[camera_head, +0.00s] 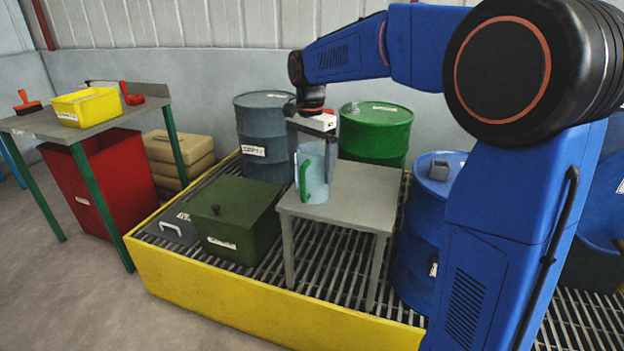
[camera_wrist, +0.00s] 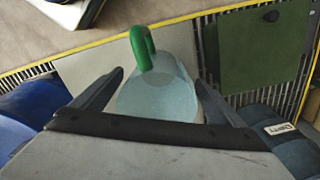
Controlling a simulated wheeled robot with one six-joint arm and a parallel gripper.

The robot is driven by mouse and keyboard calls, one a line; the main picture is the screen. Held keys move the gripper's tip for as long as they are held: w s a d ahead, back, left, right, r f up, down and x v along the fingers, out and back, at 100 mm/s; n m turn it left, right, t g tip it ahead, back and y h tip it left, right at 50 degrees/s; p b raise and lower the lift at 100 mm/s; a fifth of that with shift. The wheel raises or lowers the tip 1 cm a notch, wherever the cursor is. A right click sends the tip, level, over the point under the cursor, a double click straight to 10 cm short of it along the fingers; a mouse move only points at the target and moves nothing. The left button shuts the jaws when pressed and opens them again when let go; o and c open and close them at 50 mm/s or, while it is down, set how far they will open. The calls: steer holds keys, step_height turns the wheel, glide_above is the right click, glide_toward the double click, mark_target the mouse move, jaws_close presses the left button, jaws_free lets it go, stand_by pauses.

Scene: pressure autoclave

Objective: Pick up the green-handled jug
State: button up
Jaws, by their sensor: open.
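The green-handled jug (camera_head: 315,175) is pale, see-through blue and stands upright on a small grey table (camera_head: 362,186). Its green handle (camera_head: 304,181) faces the front left in the head view. My gripper (camera_head: 312,160) points down over the jug, with a finger on either side of it. In the wrist view the jug (camera_wrist: 160,92) lies between the two open fingers of my gripper (camera_wrist: 160,88), with its green handle pointing away at the top. Gaps show between the fingers and the jug in the wrist view. The jug's far side is hidden.
A dark green box (camera_head: 235,225) stands left of the small table on the yellow-edged grating. Grey (camera_head: 262,125), green (camera_head: 375,135) and blue (camera_head: 425,240) drums stand close around it. A workbench (camera_head: 45,125) with a yellow bin (camera_head: 88,107) is at the left.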

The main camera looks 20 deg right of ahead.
mark_target(310, 178)
steer(key=shift+s+f, duration=0.15)
steer(key=shift+f, duration=2)
steer(key=c, duration=1.2)
